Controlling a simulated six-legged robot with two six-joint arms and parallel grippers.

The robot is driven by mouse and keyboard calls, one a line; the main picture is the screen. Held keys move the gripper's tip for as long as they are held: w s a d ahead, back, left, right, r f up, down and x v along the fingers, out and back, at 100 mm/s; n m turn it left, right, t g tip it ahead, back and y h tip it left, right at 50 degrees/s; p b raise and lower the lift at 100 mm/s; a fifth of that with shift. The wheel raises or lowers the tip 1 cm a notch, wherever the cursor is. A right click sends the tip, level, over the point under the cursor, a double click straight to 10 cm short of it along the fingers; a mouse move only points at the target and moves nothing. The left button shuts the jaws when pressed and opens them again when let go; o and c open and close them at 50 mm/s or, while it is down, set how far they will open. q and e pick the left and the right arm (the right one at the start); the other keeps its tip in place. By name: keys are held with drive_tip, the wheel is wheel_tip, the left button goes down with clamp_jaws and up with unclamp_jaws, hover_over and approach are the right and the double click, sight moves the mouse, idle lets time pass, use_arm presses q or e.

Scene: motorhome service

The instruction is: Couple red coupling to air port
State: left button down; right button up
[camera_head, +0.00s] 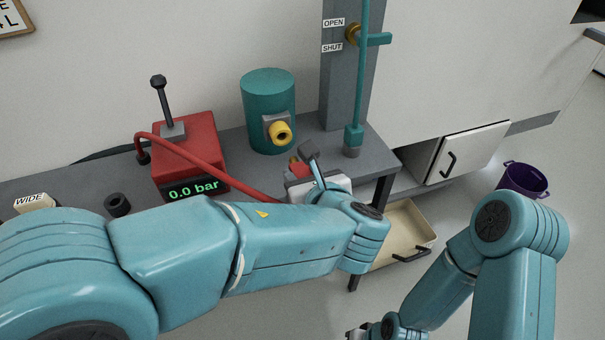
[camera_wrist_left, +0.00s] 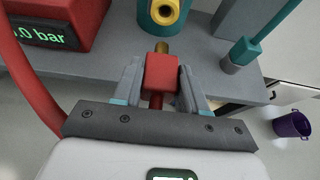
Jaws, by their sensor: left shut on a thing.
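The red coupling (camera_wrist_left: 162,72) is a red block with a brass tip. It sits between the fingers of my left gripper (camera_wrist_left: 160,78), which is shut on it. In the head view the coupling (camera_head: 299,169) is partly hidden by my left gripper (camera_head: 307,160). The air port (camera_head: 280,132) is a yellow ring on the teal tank (camera_head: 268,88). Only a bit of my right gripper (camera_head: 358,333) shows at the bottom edge.
A red hose (camera_head: 220,169) runs from the red gauge box (camera_head: 195,132) reading 0.0 bar towards the coupling. A teal pipe (camera_head: 360,90) stands right of the tank. An open drawer (camera_head: 405,230) and purple bucket (camera_head: 523,180) are at the right.

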sight(294, 158)
use_arm(q)
drive_tip(key=shift+w+a+p, duration=0.15)
drive_tip(key=shift+w+a, duration=0.15)
drive_tip(key=shift+w, duration=0.55)
drive_tip(key=shift+w+a+p, duration=0.1)
drive_tip(key=shift+w+a, duration=0.15)
drive_tip(key=shift+w, duration=0.65)
drive_tip(key=shift+w+a+p, duration=0.15)
drive_tip(key=shift+w+a, duration=0.15)
drive_tip(key=shift+w, duration=0.55)
drive_tip(key=shift+w+a, duration=0.1)
drive_tip(key=shift+w, duration=0.05)
drive_tip(key=shift+w+a+r+p, duration=0.1)
drive_tip(key=shift+w+a+p, duration=0.2)
drive_tip(key=shift+w, duration=0.55)
drive_tip(key=shift+w+a+p, duration=0.25)
drive_tip(key=shift+w+a, duration=0.05)
drive_tip(key=shift+w, duration=0.55)
drive_tip(key=c, duration=0.5)
unclamp_jaws()
drive_tip(key=shift+w, duration=0.15)
